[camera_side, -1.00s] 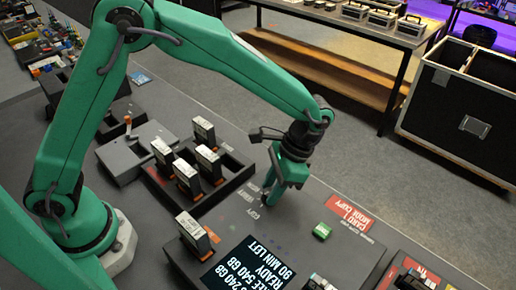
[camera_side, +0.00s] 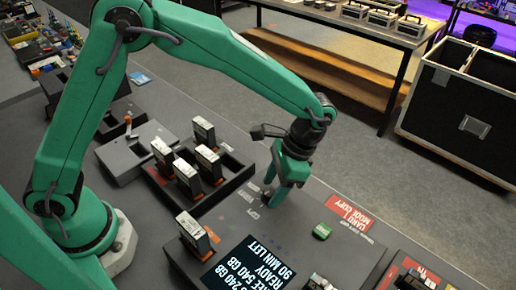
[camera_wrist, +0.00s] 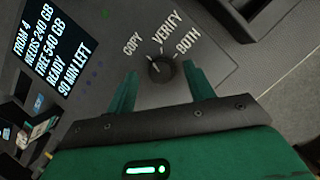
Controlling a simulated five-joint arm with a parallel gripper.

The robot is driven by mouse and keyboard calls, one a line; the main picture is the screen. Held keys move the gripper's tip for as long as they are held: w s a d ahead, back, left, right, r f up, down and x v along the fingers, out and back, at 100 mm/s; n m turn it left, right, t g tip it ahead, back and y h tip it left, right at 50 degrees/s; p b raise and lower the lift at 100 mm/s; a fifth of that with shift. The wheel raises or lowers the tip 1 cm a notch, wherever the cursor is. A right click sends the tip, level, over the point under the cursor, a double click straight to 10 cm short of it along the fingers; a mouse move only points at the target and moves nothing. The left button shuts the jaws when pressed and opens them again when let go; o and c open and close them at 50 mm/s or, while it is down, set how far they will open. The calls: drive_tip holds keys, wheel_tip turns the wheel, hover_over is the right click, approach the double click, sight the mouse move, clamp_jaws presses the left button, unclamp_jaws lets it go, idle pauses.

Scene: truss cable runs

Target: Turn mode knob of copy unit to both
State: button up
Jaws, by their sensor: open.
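The copy unit (camera_side: 345,242) is a dark panel with a lit screen (camera_side: 245,262) reading READY. In the wrist view its mode knob (camera_wrist: 160,69) is small, round and dark, below the labels COPY, VERIFY and BOTH (camera_wrist: 188,40). A small light mark shows at the knob's upper left, towards COPY; its exact setting is hard to read. My gripper (camera_wrist: 161,82) is open, with one green finger on each side of the knob and a gap on both sides. In the side view my gripper (camera_side: 274,192) is low over the panel and largely hides the knob.
A green button (camera_side: 322,231) and a red label (camera_side: 348,213) lie right of my gripper. A dark tray (camera_side: 230,172) with several upright cards stands to the left. Another card (camera_side: 195,232) stands by the screen. More equipment sits at the lower right.

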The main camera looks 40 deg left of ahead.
drive_tip(key=v, duration=0.7)
drive_tip(key=shift+d, duration=0.15)
idle(0.3)
drive_tip(key=shift+x, duration=3.9)
drive_tip(key=c, duration=1)
